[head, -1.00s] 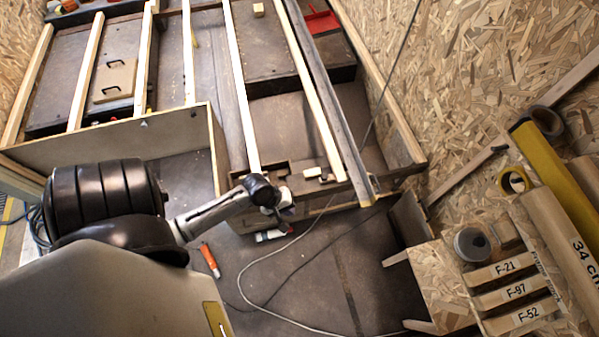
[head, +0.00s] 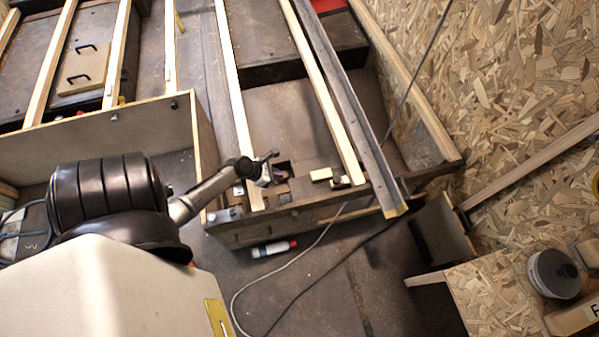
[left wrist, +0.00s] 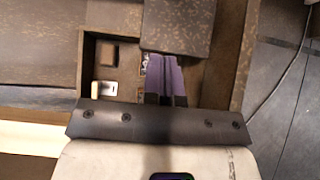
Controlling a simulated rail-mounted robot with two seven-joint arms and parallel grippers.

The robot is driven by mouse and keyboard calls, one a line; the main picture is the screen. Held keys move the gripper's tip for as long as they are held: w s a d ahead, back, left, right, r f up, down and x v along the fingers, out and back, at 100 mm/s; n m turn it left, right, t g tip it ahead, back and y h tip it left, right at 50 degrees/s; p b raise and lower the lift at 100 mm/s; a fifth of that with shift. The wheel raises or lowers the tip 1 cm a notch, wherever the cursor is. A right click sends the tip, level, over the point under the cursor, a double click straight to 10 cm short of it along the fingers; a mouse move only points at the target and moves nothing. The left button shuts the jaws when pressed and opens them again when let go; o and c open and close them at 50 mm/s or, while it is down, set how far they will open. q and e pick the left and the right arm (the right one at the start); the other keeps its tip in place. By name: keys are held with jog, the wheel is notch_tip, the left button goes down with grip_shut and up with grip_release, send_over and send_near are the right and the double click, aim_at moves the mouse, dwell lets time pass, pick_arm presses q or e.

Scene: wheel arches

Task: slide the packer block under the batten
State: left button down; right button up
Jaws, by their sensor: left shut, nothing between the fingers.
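A small pale wooden block (head: 321,174), which looks like the packer block, lies on the dark frame just left of a long pale batten (head: 322,92). I cannot tell whether it touches the batten. My left gripper (head: 272,172) is over the frame's front ledge, to the left of the block and apart from it. In the left wrist view its purple fingers (left wrist: 165,78) are shut with nothing held, beside a dark brown flat-topped piece (left wrist: 178,25) that hides part of the scene. My right gripper is not in view.
Another batten (head: 232,90) runs just left of my left gripper. A recess in the wrist view holds a small brown block (left wrist: 102,53) and a whitish piece (left wrist: 103,88). A grey bar (head: 345,100) lies right of the pale batten. A white bottle (head: 273,248) and cables lie on the floor.

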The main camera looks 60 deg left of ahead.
pick_arm(q)
jog(key=b, duration=0.6)
send_near(311, 178)
notch_tip(311, 178, down, 4)
jog(key=shift+w+d+f, duration=0.1)
jog(key=shift+w+f, duration=0.05)
jog(key=w, duration=0.1)
jog(key=w+b, duration=0.1)
jog(key=shift+w+d, duration=0.25)
jog(key=shift+w, duration=0.15)
jog(key=shift+w+d+b, duration=0.15)
jog(key=shift+w+b, duration=0.2)
jog(key=shift+w, duration=0.3)
